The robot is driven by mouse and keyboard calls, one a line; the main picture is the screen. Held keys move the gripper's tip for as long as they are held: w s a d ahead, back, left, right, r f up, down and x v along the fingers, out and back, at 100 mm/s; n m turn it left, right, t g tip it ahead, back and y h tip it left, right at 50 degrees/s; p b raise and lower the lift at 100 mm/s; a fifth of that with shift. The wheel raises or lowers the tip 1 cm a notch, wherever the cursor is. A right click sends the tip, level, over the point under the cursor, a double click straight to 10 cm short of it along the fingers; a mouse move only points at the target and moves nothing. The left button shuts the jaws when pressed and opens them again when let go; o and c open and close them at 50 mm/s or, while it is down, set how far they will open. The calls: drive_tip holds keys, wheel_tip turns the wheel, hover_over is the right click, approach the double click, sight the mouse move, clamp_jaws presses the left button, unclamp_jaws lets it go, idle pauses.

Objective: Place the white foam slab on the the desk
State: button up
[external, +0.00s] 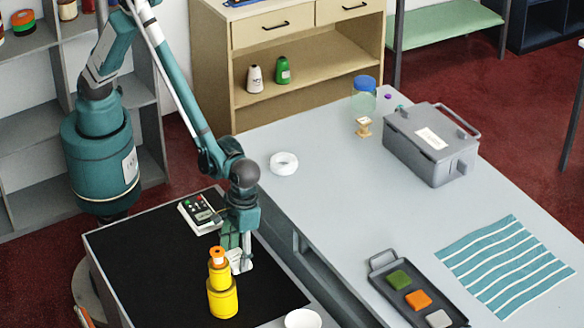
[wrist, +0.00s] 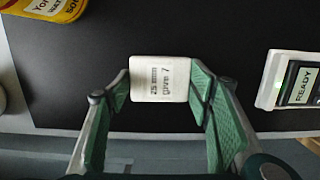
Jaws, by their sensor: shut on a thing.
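The white foam slab (wrist: 160,66) is between the two green finger pads of my gripper (wrist: 160,88), with printed text facing the wrist camera. In the external view my gripper (external: 236,248) points down over the black-topped surface (external: 145,265), shut on the slab (external: 241,263). The fingers partly hide the slab there. I cannot tell whether the slab touches the black top or hangs just above it. The long grey desk (external: 330,215) lies to the right, its visible middle bare.
A yellow stacked container with an orange top (external: 222,290) stands close by my gripper. A keypad device (external: 200,213) lies behind it. On the desk are a white ring (external: 284,163), a grey case (external: 432,143), a swatch tray (external: 383,268) and a striped cloth (external: 507,266).

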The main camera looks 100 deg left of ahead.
drive_tip(key=shift+f, duration=0.15)
drive_tip(key=o, duration=0.4)
drive_tip(key=shift+c, duration=0.2)
drive_tip(key=o, duration=0.5)
drive_tip(key=shift+c, duration=0.2)
wheel_tip(320, 180, up, 12)
drive_tip(key=w+a+p, duration=0.1)
drive_tip(key=shift+a, duration=0.15)
drive_tip(key=shift+w, duration=0.1)
